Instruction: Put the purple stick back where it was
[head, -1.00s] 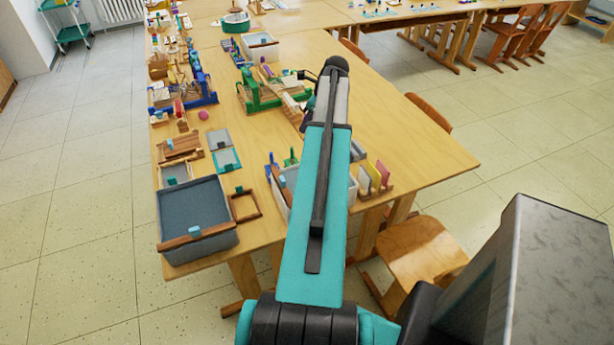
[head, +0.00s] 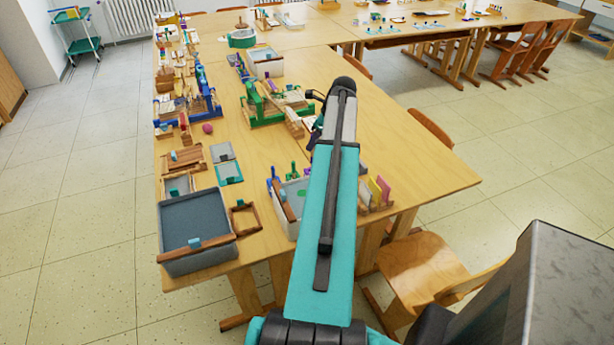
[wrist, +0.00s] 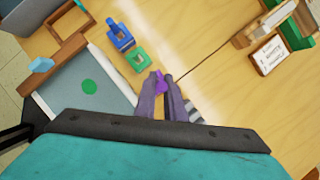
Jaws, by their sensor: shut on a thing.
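In the wrist view my gripper (wrist: 163,95) is shut on a small purple stick (wrist: 160,80), whose end shows between the fingertips. The stick is over the wooden table (wrist: 205,65); I cannot tell whether it touches the tabletop. A blue block-like holder (wrist: 119,36) and a green one (wrist: 138,59) stand just beyond the fingertips to the upper left. In the head view my arm hides the gripper's fingertips and the stick. The green piece (head: 293,172) stands behind the grey bin there.
A grey bin with a green dot (wrist: 75,105) lies left of my gripper. A larger grey tray (head: 195,222) stands at the table's near left corner. Upright coloured cards (head: 377,190) stand right of my arm. The right part of the tabletop (head: 415,150) is clear.

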